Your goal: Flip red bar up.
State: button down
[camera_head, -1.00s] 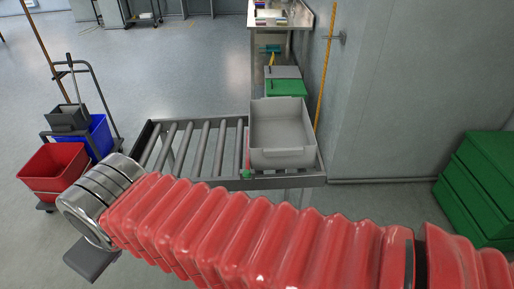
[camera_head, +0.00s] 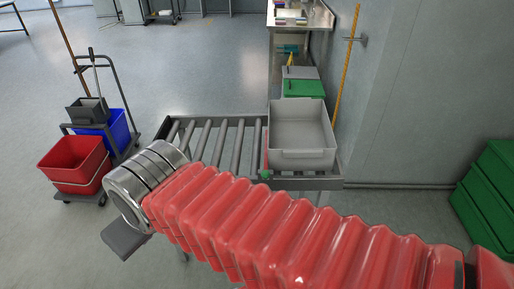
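A thin red bar (camera_head: 265,152) shows as a narrow strip on the roller conveyor, close along the left side of a grey bin (camera_head: 302,155). A small green piece (camera_head: 265,174) is at its near end. Most of the bar is hidden by the bin, and I cannot tell its tilt. My red-sleeved arm crosses the foreground and ends in a metal wrist at the left. A dark flat part of my gripper (camera_head: 125,239) shows below the wrist, left of and nearer than the conveyor. Its fingers cannot be made out, nor whether it holds anything.
The roller conveyor (camera_head: 205,120) has bare rollers left of the bin. A cart with a red bucket (camera_head: 74,163) and a blue bucket (camera_head: 119,130) stands at the left. Green crates (camera_head: 486,195) stand at the right by the wall. A steel table (camera_head: 300,17) is behind.

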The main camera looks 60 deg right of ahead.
aim_at(265, 175)
jog(key=u, duration=0.05)
jog(key=i, duration=0.95)
jog(key=z, duration=0.05)
